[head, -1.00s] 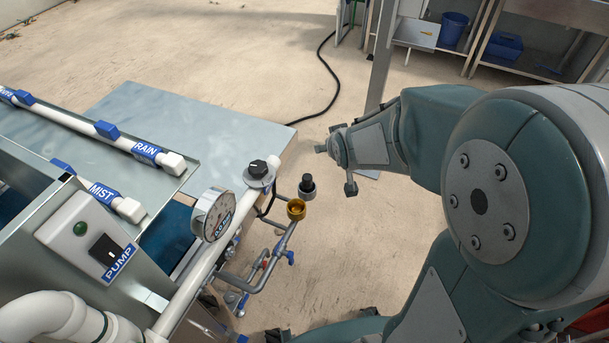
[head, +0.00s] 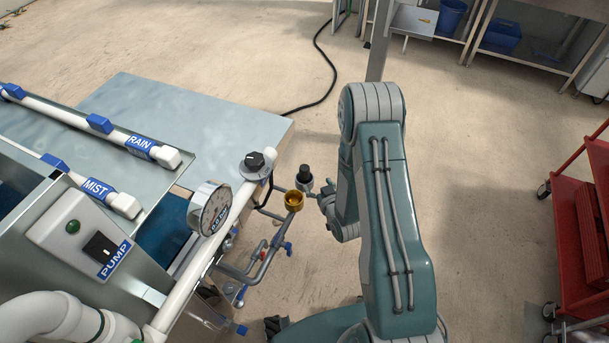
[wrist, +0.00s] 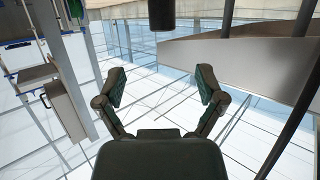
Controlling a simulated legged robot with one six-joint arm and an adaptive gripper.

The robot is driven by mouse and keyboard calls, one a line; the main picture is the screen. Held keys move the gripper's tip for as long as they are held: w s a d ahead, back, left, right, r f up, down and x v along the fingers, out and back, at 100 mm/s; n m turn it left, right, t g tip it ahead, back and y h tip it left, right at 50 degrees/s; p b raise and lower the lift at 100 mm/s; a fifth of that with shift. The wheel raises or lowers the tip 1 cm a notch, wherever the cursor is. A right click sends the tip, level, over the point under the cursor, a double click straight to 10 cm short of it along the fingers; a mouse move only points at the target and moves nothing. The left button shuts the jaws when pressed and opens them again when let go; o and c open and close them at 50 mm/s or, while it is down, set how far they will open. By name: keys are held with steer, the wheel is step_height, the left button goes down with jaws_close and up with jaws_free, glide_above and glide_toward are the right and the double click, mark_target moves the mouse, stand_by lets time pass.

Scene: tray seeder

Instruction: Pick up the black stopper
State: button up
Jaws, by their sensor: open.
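The black stopper (head: 304,172) stands upright on a small grey holder (head: 306,185) beside the brass cup fitting, at the near-right side of the machine. My gripper (head: 325,198) is low, just right of the stopper and apart from it in the head picture; my arm partly hides it. In the wrist view my gripper (wrist: 160,84) is open, with its two fingers spread and nothing between them. A dark cylinder (wrist: 161,13), which looks like the stopper, is cut off by the top edge there, beyond the fingertips.
The brass cup (head: 294,201), pressure gauge (head: 209,209), black-topped knob (head: 255,160) and pipes with blue valve handles (head: 288,248) crowd the left side. A metal table (head: 190,120) lies behind. A red cart (head: 590,230) stands far right. Floor between is clear.

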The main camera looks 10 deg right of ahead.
mark_target(306, 171)
steer(key=x, duration=0.5)
steer(key=shift+w+a+f, duration=0.1)
steer(key=shift+a+f, duration=0.05)
steer(key=shift+f, duration=0.1)
steer(key=x, duration=0.5)
steer(key=shift+w+r, duration=0.15)
jaws_close()
